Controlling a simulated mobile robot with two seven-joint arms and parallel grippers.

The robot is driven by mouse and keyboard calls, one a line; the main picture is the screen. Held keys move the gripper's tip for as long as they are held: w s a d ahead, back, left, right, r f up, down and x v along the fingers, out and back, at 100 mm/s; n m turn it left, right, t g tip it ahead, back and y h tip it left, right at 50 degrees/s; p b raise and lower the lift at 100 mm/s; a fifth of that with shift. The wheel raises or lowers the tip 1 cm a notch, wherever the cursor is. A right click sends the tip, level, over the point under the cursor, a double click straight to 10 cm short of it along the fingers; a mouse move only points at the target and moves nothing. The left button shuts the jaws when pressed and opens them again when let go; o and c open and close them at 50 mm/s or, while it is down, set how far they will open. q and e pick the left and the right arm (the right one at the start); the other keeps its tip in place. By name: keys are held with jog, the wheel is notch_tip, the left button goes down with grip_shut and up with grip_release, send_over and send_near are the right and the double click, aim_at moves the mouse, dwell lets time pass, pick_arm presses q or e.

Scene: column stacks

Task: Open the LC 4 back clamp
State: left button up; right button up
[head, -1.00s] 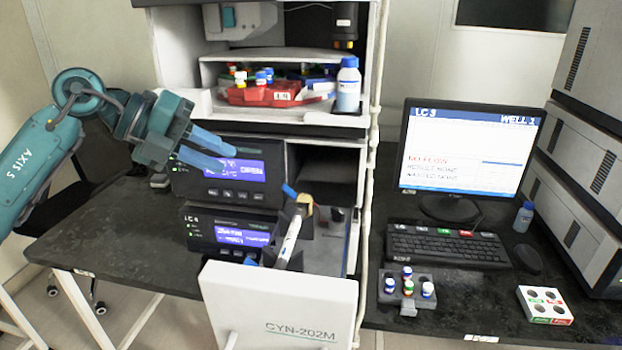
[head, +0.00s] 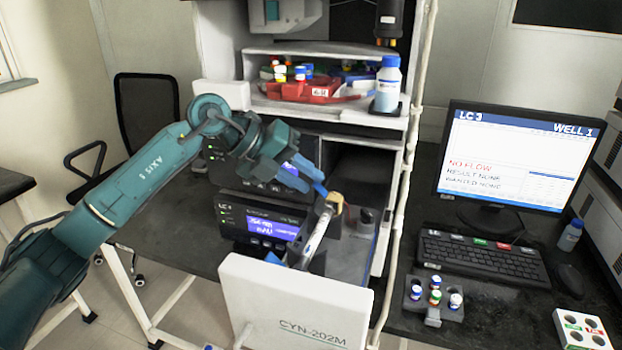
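The LC 4 unit (head: 265,226) has a lit blue display. A pale column (head: 317,234) lies tilted beside it, with a tan fitting (head: 335,201) at its upper, far end. A blue lever (head: 320,188) stands at that end and looks like the back clamp. Another blue part (head: 273,258) shows near the lower, front end. My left gripper (head: 312,181) has its blue fingers just left of the back lever. The fingers look apart with nothing between them; whether they touch the lever I cannot tell. My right gripper is not in view.
A white CYN-202M panel (head: 294,305) stands in front of the column. A shelf above holds a red tray (head: 305,88) and a blue-capped bottle (head: 388,84). A white tube (head: 408,160) runs down at the right. The monitor (head: 512,158) reads LC 3, NO FLOW.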

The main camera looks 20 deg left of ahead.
pick_arm(q)
jog(key=shift+x, duration=0.95)
grip_shut()
